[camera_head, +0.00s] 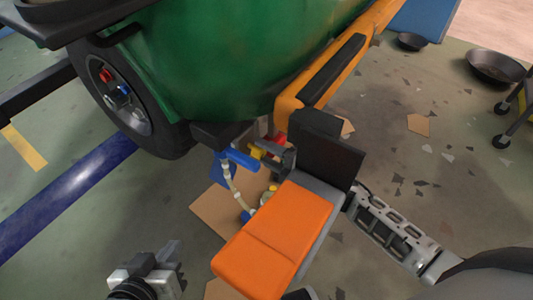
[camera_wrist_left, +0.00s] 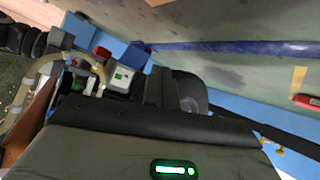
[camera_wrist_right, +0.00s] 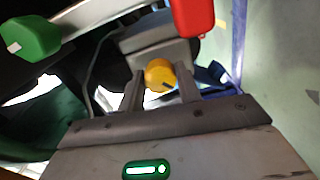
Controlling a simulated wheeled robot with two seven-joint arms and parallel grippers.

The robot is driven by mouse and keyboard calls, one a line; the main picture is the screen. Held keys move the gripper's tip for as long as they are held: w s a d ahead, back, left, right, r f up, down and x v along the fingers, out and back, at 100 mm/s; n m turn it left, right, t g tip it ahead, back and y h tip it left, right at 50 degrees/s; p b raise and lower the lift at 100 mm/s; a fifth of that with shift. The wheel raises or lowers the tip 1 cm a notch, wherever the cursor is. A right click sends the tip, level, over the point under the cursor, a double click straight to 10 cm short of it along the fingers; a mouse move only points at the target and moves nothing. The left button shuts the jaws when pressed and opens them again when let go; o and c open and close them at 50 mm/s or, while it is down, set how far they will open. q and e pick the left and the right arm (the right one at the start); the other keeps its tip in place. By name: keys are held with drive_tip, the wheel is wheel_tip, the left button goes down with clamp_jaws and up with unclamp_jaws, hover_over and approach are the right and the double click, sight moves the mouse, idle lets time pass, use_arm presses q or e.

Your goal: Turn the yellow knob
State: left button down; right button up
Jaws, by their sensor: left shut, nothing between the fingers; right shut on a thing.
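The yellow knob (camera_wrist_right: 160,75) sits between the two fingers of my right gripper (camera_wrist_right: 160,92) in the right wrist view. In the head view the knob (camera_head: 257,152) shows as a small yellow patch under the green body, at the fingertips of my right gripper (camera_head: 272,152). The right gripper is shut on the knob, and its fingers hide part of the knob's sides. My left gripper (camera_head: 170,252) is low at the bottom left of the head view, shut and empty, apart from the knob.
A red part (camera_wrist_right: 193,15) and a green knob (camera_wrist_right: 32,33) are close to the yellow knob. A blue handle (camera_head: 240,158) and pale hose (camera_head: 234,185) hang beside it. A wheel (camera_head: 125,95) stands at left. Cardboard (camera_head: 215,210) and scraps lie on the floor.

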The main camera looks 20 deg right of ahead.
drive_tip(key=n+b, duration=0.1)
drive_tip(key=n, duration=0.2)
drive_tip(key=shift+f+n, duration=0.1)
drive_tip(key=shift+n, duration=0.3)
drive_tip(key=n+b, duration=0.1)
drive_tip(key=n, duration=0.1)
drive_tip(key=shift+n, duration=0.3)
drive_tip(key=n+b, duration=0.1)
drive_tip(key=n, duration=0.1)
drive_tip(key=shift+n, duration=0.3)
use_arm(q)
drive_tip(key=r+t, duration=0.1)
drive_tip(key=d+r+h, duration=0.1)
drive_tip(key=shift+w+r+t+b, duration=0.15)
drive_tip(key=shift+r+t+b, duration=0.15)
drive_tip(key=shift+t, duration=0.1)
use_arm(e)
drive_tip(key=shift+n, duration=0.5)
use_arm(q)
drive_tip(key=shift+r, duration=0.15)
use_arm(e)
drive_tip(key=o, duration=1)
